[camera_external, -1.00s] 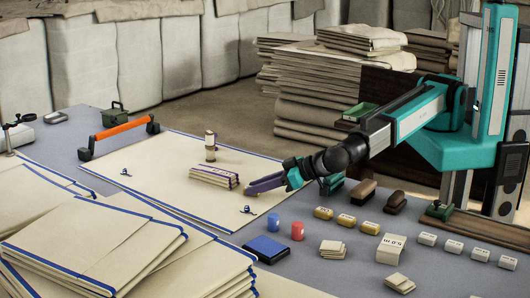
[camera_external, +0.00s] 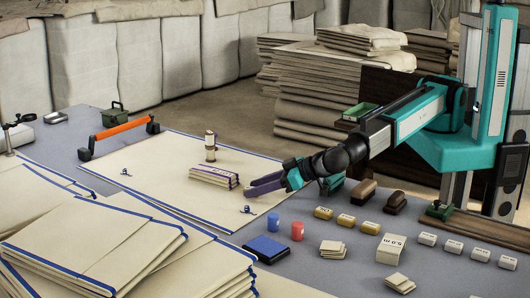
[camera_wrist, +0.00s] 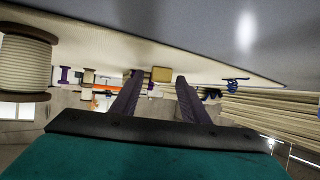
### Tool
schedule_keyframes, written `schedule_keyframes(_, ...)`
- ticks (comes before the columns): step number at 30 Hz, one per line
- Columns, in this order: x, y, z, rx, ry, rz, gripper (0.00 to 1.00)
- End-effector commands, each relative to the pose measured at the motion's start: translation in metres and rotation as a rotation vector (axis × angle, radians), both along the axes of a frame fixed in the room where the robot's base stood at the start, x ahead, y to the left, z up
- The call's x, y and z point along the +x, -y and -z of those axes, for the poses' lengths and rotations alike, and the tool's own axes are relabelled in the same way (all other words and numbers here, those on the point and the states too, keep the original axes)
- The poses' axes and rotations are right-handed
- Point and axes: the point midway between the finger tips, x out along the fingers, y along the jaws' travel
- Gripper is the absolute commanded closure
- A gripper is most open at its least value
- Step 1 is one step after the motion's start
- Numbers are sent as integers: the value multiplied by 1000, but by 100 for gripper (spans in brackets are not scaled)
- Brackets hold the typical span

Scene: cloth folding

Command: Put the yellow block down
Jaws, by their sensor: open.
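Three small yellow blocks stand in a row on the grey table right of the cloth: a left one (camera_external: 323,213), a middle one (camera_external: 346,220) and a right one (camera_external: 370,228). My gripper (camera_external: 252,187) is above the right part of the cream, blue-edged cloth (camera_external: 165,160), left of and apart from these blocks. In the wrist view my gripper (camera_wrist: 158,77) has its two purple fingers spread, with a gap between them. A small tan block-like thing (camera_wrist: 161,74) shows beyond that gap; I cannot tell what it is.
A folded bundle (camera_external: 213,177) and a thread spool (camera_external: 210,147) are on the cloth left of my fingers. Blue (camera_external: 273,222) and red (camera_external: 297,230) cylinders and a blue pad (camera_external: 267,248) are in front. Brown brushes (camera_external: 362,192) and white blocks (camera_external: 427,239) are to the right.

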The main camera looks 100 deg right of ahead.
Motion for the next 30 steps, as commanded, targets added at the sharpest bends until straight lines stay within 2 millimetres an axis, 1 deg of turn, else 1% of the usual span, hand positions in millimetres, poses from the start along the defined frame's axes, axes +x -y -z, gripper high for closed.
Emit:
schedule_keyframes(5,-1,0,-4,0,0,0,59)
schedule_keyframes(11,-24,-9,-14,2,2,-2,59)
schedule_keyframes(24,-81,-33,-44,1,2,-1,59)
schedule_keyframes(30,-96,-40,-52,0,1,0,59)
